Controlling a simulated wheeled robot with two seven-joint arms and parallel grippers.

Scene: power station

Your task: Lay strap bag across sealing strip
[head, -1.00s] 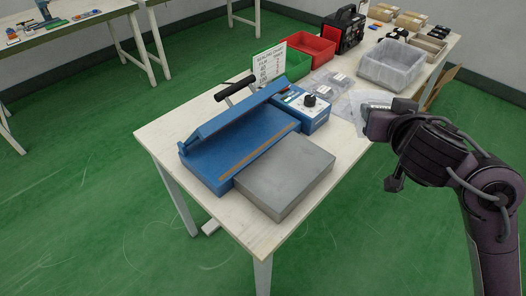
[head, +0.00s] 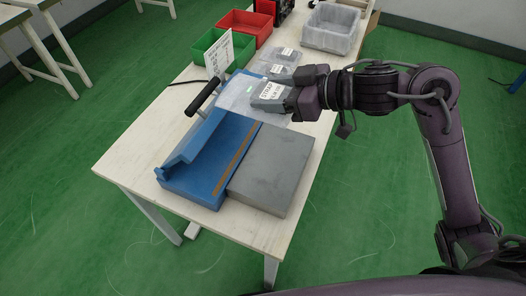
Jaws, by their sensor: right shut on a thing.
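The blue heat sealer (head: 190,182) sits on the pale table with its hinged arm raised and black handle up. Its brown sealing strip (head: 234,163) runs along the edge beside a flat grey block. My right gripper (head: 292,100) is shut on the strap bag (head: 268,92), a clear bag with dark contents and a white label. The bag is behind the sealing strip and apart from it, with its clear part reaching left. It hides the sealer's control box. My left gripper is out of view.
The grey block (head: 272,178) stands right against the sealer. Two other labelled bags (head: 278,70) lie behind the held one. Green (head: 208,46) and red (head: 246,24) bins, a sign card (head: 219,52) and a clear tub (head: 331,28) stand farther back.

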